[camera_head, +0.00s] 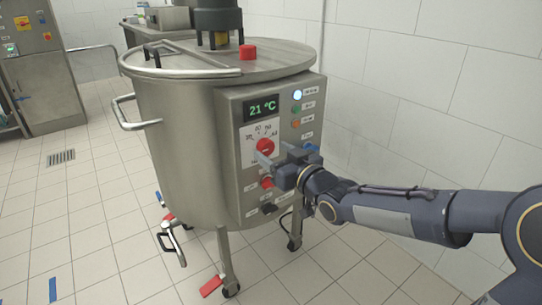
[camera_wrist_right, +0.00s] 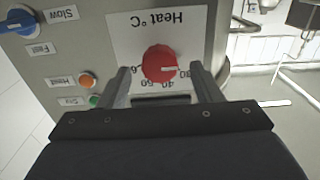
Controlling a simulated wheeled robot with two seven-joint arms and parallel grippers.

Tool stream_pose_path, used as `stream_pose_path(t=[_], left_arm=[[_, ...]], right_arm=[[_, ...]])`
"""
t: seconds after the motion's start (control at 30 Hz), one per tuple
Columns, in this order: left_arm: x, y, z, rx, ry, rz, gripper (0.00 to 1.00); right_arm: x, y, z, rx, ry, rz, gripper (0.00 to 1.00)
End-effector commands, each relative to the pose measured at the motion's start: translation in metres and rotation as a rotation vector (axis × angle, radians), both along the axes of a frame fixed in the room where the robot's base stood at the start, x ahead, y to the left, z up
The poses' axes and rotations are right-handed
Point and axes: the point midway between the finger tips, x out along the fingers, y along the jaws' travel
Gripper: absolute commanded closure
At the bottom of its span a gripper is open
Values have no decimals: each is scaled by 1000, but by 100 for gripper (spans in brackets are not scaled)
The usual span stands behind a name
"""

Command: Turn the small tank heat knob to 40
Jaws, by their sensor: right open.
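The small tank (camera_head: 178,130) is a steel vessel with a control panel on its front right side. Its red heat knob (camera_head: 265,147) sits on a white dial plate below a display (camera_head: 263,108) reading 21 °C. In the right wrist view, which shows the panel upside down, the red knob (camera_wrist_right: 159,64) has a white pointer turned to the picture's right, near the 30 mark. My right gripper (camera_head: 284,155) is open in front of the dial. In the wrist view its fingers (camera_wrist_right: 160,71) stand on either side of the knob, with gaps visible. My left gripper is out of view.
Several coloured buttons (camera_head: 296,109) line the panel's right side. Another red knob (camera_head: 267,183) and a black one (camera_head: 268,208) sit below the dial. A blue knob (camera_wrist_right: 17,20) shows at the wrist view's upper left. A tiled wall (camera_head: 400,90) stands behind.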

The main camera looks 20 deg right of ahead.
Motion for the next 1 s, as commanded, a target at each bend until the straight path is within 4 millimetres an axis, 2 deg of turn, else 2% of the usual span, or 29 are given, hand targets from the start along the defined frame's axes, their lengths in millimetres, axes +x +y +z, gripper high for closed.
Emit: stream_pose_path(t=[0.2, 0.5, 0.83, 1.0], left_arm=[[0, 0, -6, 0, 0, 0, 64], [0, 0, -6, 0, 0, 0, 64], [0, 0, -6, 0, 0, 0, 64], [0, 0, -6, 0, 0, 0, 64]], right_arm=[[19, 7, -1, 1, 1, 0, 41], [21, 7, 0, 1, 1, -2, 42], [21, 7, 0, 1, 1, -2, 85], [21, 7, 0, 7, 4, -2, 86]])
